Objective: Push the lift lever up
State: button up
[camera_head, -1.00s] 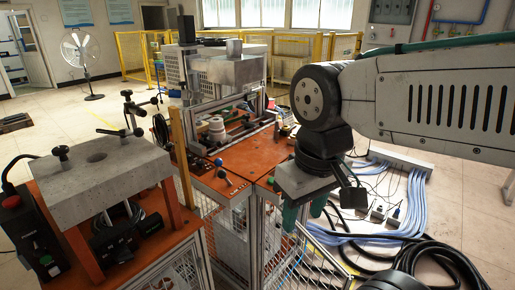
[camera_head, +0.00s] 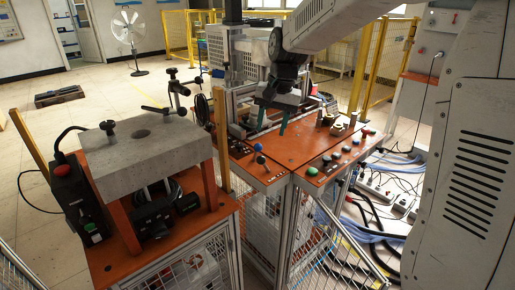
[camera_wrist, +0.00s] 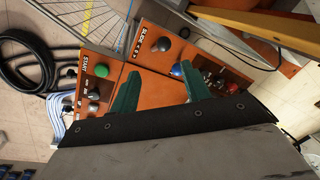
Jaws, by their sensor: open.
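Two ball-topped levers stand on the orange control panel (camera_head: 240,160) in the head view: a blue-ball lever (camera_head: 258,147) and a dark-ball lever (camera_head: 261,160). The wrist view shows the blue ball (camera_wrist: 177,69) and the dark ball (camera_wrist: 159,45) beyond my fingertips, with a partly legible label near the dark one. I cannot tell which is the lift lever. My gripper (camera_head: 272,119) points down above the panel, behind the levers in the head view. Its green fingers are open and empty, and in the wrist view (camera_wrist: 160,85) they appear apart from both balls.
A right-hand panel holds a green button (camera_head: 312,171) and several knobs. A yellow post (camera_head: 221,140) stands left of the levers. A grey block (camera_head: 142,160) on an orange stand is at left. Cables lie on the floor at right.

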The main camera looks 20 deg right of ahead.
jog(key=m, duration=0.1)
send_over(259, 144)
notch_tip(259, 144, down, 4)
notch_tip(259, 144, down, 8)
jog(key=shift+w+a+f, duration=0.1)
jog(key=shift+a, duration=0.05)
